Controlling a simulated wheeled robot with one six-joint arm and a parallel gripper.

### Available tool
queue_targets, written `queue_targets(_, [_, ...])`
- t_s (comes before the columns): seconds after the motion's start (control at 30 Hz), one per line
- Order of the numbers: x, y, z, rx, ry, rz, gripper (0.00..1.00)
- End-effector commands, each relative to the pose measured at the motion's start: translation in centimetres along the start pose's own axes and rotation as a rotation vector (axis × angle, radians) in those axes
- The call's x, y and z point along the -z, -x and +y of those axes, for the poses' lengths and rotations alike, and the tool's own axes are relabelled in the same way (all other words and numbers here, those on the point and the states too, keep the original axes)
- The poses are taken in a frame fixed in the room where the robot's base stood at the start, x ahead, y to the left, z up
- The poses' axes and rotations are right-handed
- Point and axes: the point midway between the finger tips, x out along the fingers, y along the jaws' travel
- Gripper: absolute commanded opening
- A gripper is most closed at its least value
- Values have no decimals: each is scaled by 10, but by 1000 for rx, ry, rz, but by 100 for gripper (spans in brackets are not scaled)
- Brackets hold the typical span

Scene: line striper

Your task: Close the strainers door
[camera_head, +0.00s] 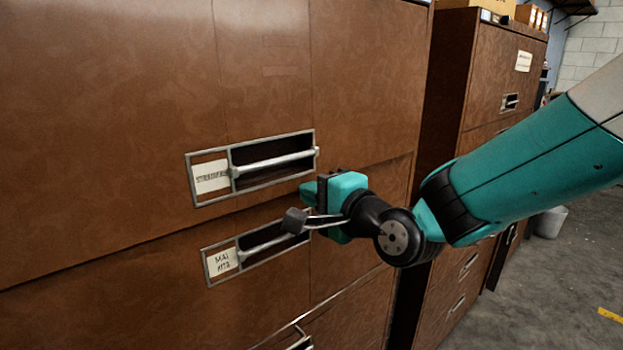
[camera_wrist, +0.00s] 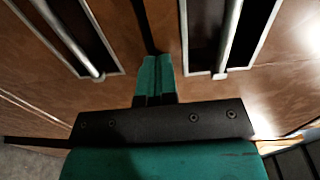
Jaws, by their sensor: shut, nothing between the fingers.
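The strainers door (camera_head: 120,110) is a brown cabinet front in the head view. Its label (camera_head: 211,177) reads like "STRAINERS" and sits in a metal frame beside a recessed bar handle (camera_head: 275,162). The door face looks about level with the panel below it; I cannot tell whether it is fully closed. My gripper (camera_head: 308,191) is teal, shut and empty, in front of the cabinet, just below the right end of the strainers handle. In the wrist view the shut fingers (camera_wrist: 156,72) point at the seam between two handle recesses. Contact with the cabinet cannot be told.
A lower panel with a second handle (camera_head: 262,243) and label (camera_head: 222,261) lies below, partly hidden by my gripper. Another brown cabinet (camera_head: 505,75) stands to the right with boxes on top. A pale bin (camera_head: 550,222) stands on the grey floor, which is otherwise mostly clear.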

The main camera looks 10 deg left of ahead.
Motion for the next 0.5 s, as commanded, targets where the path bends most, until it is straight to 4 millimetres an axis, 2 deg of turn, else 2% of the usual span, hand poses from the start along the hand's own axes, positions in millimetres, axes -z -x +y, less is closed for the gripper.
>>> queue_targets(0.5, [0, -9, 5, 17, 0, 0, 0])
